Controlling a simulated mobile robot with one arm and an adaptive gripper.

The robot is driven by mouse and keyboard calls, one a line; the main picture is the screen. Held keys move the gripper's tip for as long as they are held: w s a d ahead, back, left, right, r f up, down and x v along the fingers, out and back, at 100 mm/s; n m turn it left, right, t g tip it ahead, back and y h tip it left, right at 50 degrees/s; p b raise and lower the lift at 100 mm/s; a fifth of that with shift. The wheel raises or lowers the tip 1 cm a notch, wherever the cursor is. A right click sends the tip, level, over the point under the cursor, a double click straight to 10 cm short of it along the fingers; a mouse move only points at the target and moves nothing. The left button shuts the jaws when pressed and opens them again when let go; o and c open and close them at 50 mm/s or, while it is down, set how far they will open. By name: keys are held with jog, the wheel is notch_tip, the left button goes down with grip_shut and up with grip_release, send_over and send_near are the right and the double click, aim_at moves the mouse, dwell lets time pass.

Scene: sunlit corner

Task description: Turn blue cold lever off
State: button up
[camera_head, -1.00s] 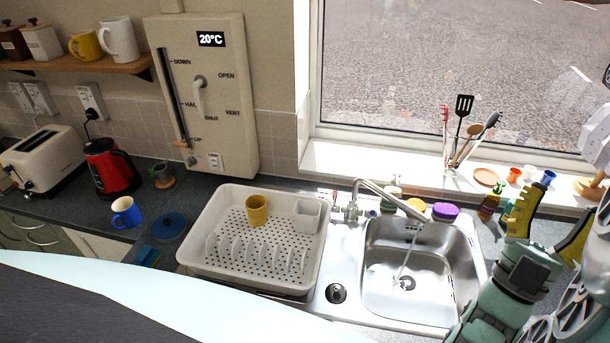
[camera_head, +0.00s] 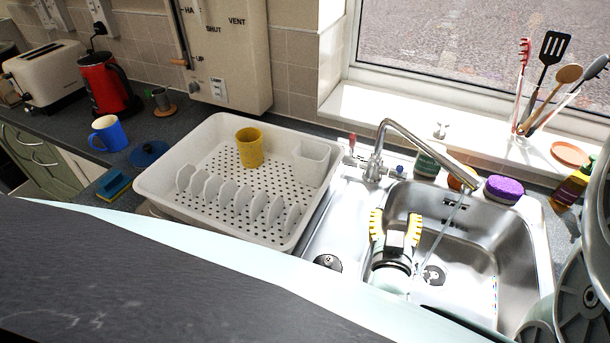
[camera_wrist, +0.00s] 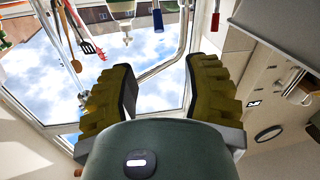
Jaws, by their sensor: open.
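The blue cold lever (camera_head: 397,171) is a small lever on the right side of the tap base, behind the sink. It also shows as a blue-tipped handle at the top of the wrist view (camera_wrist: 158,20). The metal tap (camera_head: 377,160) has a long spout, and a thin stream of water (camera_head: 444,232) falls from it into the sink. My gripper (camera_head: 396,224) is open and empty, over the left part of the sink, in front of the lever and apart from it. Its yellow-padded fingers (camera_wrist: 163,78) are spread in the wrist view.
The red lever (camera_head: 351,143) is left of the tap base. The sink (camera_head: 512,215) is empty of dishes. A white dish rack (camera_head: 160,178) with a yellow mug (camera_head: 249,147) stands left. A purple sponge (camera_head: 503,189) and bottles line the back edge.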

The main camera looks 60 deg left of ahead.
aim_at(400, 172)
jog(key=p+x, duration=0.1)
jog(key=x, duration=1)
jog(key=shift+w+a+r+p, duration=0.1)
jog(key=shift+w+p, duration=0.25)
jog(key=shift+b+x, duration=0.45)
jog(key=shift+x, duration=1.5)
jog(key=shift+o, duration=0.3)
jog(key=shift+s, duration=0.1)
grip_shut()
